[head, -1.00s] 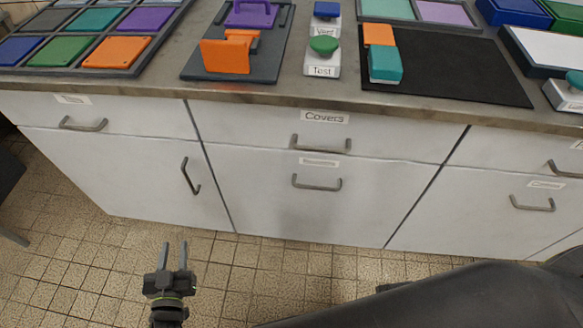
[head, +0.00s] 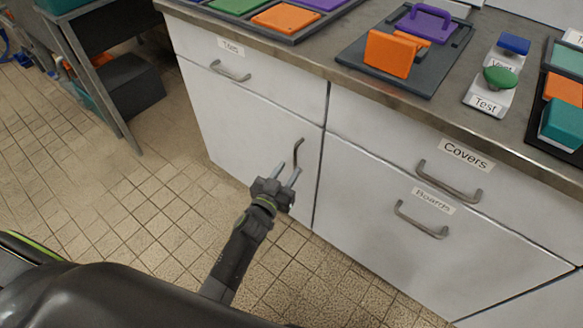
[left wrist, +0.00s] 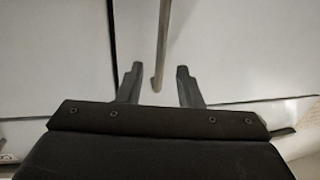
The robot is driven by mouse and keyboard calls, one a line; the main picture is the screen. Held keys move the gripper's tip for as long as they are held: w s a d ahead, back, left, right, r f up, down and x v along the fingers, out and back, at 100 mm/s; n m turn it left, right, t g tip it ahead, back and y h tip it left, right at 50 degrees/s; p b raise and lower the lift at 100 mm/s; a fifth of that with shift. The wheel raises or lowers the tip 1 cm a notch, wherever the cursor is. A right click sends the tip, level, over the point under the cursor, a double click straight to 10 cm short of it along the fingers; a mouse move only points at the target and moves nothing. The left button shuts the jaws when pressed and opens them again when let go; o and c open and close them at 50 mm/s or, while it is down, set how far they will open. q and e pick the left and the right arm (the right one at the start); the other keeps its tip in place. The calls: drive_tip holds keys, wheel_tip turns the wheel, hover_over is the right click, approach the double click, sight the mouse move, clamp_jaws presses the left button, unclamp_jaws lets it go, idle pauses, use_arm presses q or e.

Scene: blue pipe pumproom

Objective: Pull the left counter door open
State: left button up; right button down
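The left counter door (head: 245,132) is a white panel below the drawer marked Tools, and it is closed. Its grey vertical bar handle (head: 297,152) is near the door's right edge. My left gripper (head: 286,172) is open in front of the door, at the handle's lower end. In the left wrist view, the handle (left wrist: 161,45) runs down between the two spread fingers of the gripper (left wrist: 157,85), with space on both sides. The fingers are not closed on it. My right gripper is not in view.
The Covers drawer (head: 400,150) and Boards drawer (head: 375,215) are closed on the right. A dark metal rack (head: 105,95) stands to the left of the counter. Tiled floor (head: 130,200) in front is clear. Trays and blocks lie on the counter top.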

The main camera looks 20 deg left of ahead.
use_arm(q)
drive_tip(key=shift+w+d+b, duration=0.2)
drive_tip(key=shift+w+b, duration=0.2)
drive_tip(key=shift+w, duration=1.1)
clamp_jaws()
